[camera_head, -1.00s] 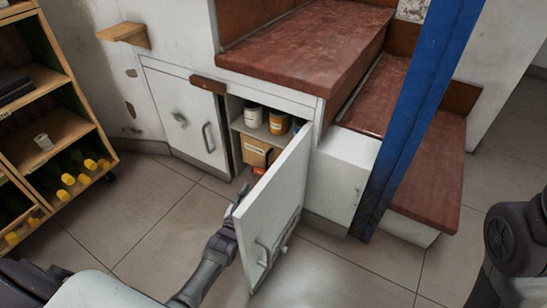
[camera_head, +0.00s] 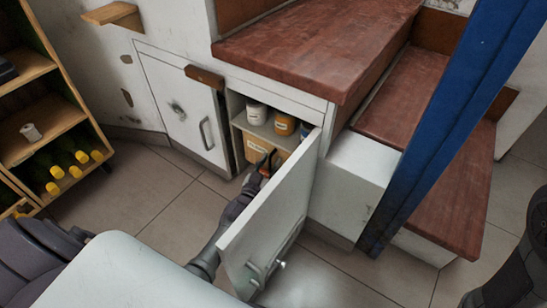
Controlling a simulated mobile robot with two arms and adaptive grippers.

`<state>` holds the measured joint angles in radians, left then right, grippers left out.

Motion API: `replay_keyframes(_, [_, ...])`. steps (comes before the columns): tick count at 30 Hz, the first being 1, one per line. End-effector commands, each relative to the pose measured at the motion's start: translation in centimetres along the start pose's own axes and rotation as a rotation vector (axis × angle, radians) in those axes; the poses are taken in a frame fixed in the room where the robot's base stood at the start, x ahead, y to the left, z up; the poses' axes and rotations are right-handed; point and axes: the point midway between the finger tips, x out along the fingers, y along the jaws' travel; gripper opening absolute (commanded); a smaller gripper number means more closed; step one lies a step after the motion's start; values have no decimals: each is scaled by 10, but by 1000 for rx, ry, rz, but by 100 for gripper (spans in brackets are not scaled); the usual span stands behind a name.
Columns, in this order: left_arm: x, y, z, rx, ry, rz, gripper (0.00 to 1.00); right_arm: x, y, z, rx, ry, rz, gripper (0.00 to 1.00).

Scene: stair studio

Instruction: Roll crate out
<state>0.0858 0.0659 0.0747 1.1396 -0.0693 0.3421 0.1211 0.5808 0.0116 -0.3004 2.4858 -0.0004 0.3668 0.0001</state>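A tan crate (camera_head: 256,149) with a pale label sits low inside the open under-stair cupboard, beneath a shelf. The white cupboard door (camera_head: 270,215) stands swung open towards me and hides the right part of the cupboard. My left gripper (camera_head: 266,163) is at the cupboard opening, behind the door's left edge, close in front of the crate. Its dark fingers look spread, with nothing seen between them. Whether it touches the crate I cannot tell. My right arm shows at the right edge, but its gripper is out of the picture.
Jars (camera_head: 284,124) stand on the cupboard shelf (camera_head: 262,133) above the crate. A closed cupboard door (camera_head: 178,105) is to the left. A wooden rack (camera_head: 75,119) with yellow-capped bottles stands at far left. Red-brown stairs (camera_head: 320,45) and a blue post (camera_head: 440,130) are on the right.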

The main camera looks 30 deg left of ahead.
Motion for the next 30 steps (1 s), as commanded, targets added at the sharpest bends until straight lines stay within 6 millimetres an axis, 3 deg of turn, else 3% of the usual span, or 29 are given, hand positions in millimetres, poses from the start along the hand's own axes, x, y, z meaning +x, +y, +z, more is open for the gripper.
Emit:
replay_keyframes(9, [0,0,0,0,1,0,36,1,0,-2,0,4,0,54])
replay_keyframes(16, [0,0,0,0,1,0,0,1,0,-2,0,6,0,54])
replay_keyframes(30, [0,0,0,0,0,0,0,2,0,-2,0,7,0,54])
